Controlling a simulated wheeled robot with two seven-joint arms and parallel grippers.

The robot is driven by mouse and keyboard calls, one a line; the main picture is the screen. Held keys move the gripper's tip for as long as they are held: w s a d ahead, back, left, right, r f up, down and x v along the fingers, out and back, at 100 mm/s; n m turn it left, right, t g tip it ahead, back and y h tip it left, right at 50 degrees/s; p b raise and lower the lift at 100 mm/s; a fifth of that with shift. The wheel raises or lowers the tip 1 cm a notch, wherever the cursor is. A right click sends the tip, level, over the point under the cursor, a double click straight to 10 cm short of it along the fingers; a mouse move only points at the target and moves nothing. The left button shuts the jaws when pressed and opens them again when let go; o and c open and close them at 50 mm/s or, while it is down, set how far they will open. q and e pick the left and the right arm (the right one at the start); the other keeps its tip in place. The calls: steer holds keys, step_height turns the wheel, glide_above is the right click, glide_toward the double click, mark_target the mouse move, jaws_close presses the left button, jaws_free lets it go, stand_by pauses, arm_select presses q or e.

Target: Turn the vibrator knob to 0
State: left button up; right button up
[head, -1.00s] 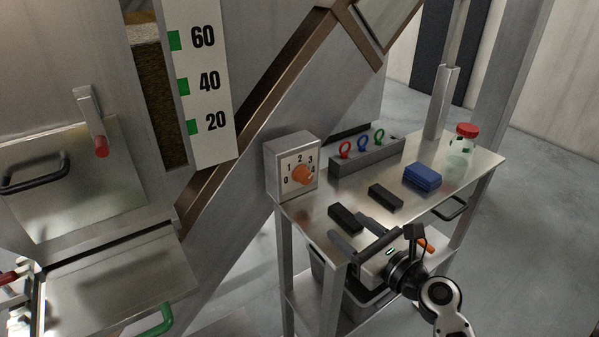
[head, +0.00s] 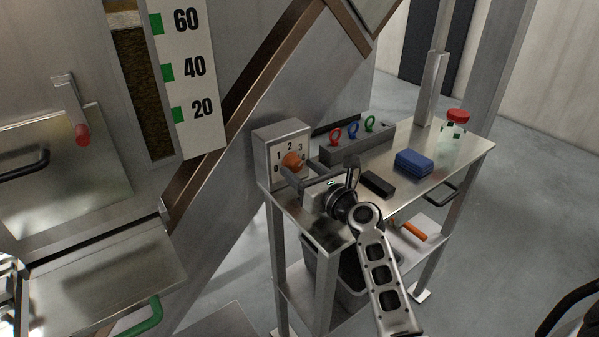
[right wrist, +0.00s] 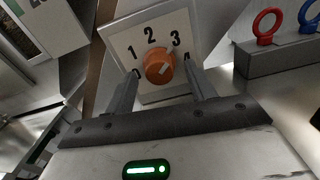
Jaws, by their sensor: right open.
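The orange vibrator knob (head: 292,160) sits on the square dial face of a grey metal box (head: 281,134) at the table's left end. The right wrist view shows the knob (right wrist: 159,65) with numbers 0 to 3 around it and a last number partly hidden by a finger. My right gripper (head: 316,180) is open in front of the dial. In the right wrist view its fingers (right wrist: 160,82) are spread either side of the knob, with no clear contact.
On the metal table (head: 450,152) are a rack with red, blue and green rings (head: 355,147), a black block (head: 377,184), a blue block (head: 413,161) and a red-capped jar (head: 454,140). A sloped steel chute stands behind the box.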

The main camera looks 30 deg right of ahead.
steer(key=shift+w+a, duration=0.1)
steer(key=shift+w, duration=0.45)
steer(key=c, duration=1)
